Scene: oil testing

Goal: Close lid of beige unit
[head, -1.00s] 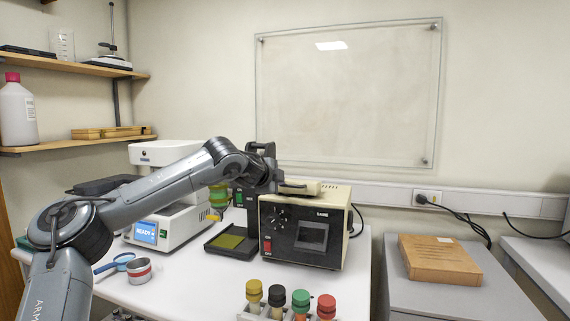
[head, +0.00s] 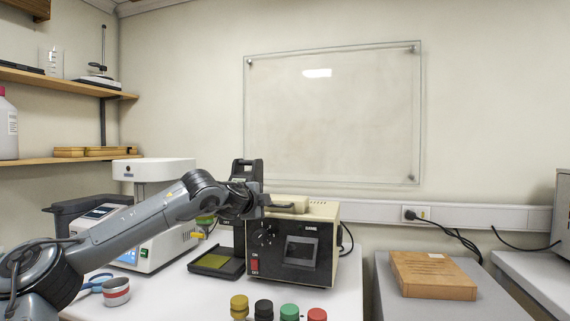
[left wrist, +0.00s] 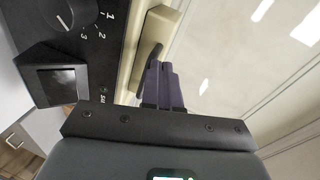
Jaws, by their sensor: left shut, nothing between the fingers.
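The beige unit (head: 333,240) with its black front panel stands on the white bench; the panel also shows in the left wrist view (left wrist: 100,75). Its beige lid (head: 293,203) lies low over the top, and I cannot tell if it is fully down. In the left wrist view the lid (left wrist: 163,28) has a dark handle (left wrist: 149,66) on its edge. My left gripper (head: 268,207) is at the unit's top front edge. Its fingers (left wrist: 162,85) are together and empty, close beside the handle; contact is unclear. My right gripper is not in view.
A white instrument (head: 155,240) stands left, behind my arm. A black tray (head: 217,264) sits beside the unit. Several capped bottles (head: 289,312) stand in front, with a metal cup (head: 116,292) further left. A wooden box (head: 432,275) rests on the grey surface at right.

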